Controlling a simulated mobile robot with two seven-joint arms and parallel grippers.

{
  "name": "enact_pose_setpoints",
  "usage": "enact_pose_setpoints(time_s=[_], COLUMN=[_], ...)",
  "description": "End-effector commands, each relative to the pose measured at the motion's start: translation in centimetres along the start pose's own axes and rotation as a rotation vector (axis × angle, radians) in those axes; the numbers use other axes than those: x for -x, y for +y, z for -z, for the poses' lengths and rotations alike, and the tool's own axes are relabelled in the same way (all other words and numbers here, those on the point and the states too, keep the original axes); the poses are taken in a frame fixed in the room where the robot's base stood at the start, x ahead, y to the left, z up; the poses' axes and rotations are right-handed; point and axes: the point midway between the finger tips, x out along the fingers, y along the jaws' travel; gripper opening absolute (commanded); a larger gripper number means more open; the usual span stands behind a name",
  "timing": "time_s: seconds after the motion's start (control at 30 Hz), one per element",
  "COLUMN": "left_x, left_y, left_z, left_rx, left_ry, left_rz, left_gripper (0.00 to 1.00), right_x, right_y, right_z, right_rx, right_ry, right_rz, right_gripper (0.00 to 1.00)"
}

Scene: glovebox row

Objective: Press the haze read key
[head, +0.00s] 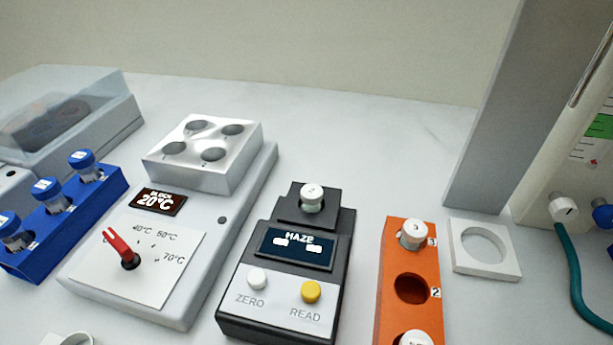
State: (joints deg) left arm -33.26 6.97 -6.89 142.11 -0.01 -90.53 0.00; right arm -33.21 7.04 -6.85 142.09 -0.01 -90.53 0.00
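The haze meter (344,260) is a dark box in the lower middle of the head view. Its screen (296,247) reads HAZE with two light dashes below. On its light front panel are a white ZERO key (257,278) and a yellow READ key (311,291). A white-capped vial (312,197) sits in the socket at its top. Neither of my grippers shows in the head view, and nothing covers the READ key.
Left of the meter stands a heating block (220,166) with a red dial pointer (118,244) and a 20°C display. A blue rack (108,190) holds blue-capped vials. An orange rack (408,259) stands close on the right, beside a white ring holder (491,270) and a teal hose (577,285).

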Motion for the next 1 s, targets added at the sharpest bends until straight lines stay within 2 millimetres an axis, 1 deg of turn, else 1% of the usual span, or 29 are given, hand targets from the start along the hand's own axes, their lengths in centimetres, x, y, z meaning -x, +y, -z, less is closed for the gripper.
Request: enact_pose_setpoints(time_s=[0.03, 0.4, 0.5, 1.0], left_x=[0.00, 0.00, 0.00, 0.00], left_y=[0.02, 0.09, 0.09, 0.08], left_z=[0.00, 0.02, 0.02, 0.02], left_rx=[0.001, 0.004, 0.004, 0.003], left_ry=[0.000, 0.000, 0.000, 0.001], left_rz=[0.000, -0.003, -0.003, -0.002], left_gripper=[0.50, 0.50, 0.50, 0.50], right_x=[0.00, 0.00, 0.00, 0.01], right_y=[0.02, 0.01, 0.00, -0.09], right_z=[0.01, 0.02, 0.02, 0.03], right_rx=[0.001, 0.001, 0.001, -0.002], right_ry=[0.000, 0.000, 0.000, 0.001], right_rz=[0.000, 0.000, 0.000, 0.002], right_gripper=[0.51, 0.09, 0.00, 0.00])
